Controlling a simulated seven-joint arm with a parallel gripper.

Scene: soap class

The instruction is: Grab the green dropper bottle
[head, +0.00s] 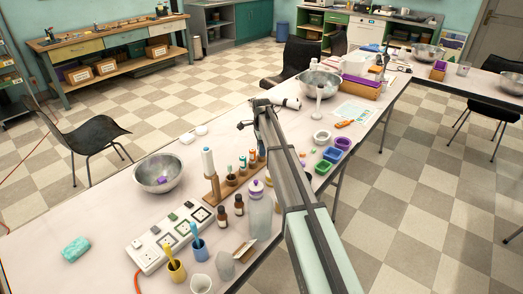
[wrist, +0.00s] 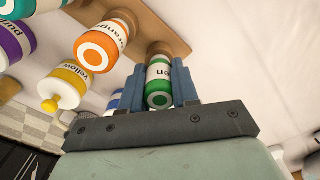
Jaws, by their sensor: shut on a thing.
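The green dropper bottle (wrist: 158,92) shows in the wrist view, with a white label and green bands. It is between the two blue-grey fingers of my gripper (wrist: 154,76), which are shut on it. Its far end is close to the wooden rack (wrist: 165,35), and I cannot tell whether it is still seated there. In the head view, the wooden rack (head: 212,190) stands on the table. There my arm hides the gripper's fingertips and the green bottle.
In the wrist view, the orange bottle (wrist: 97,47) is close beside the left finger. The yellow bottle (wrist: 66,82) and purple bottle (wrist: 14,42) are farther left. In the head view, a metal bowl (head: 158,172), power strip (head: 170,238) and brown bottles (head: 222,217) surround the rack.

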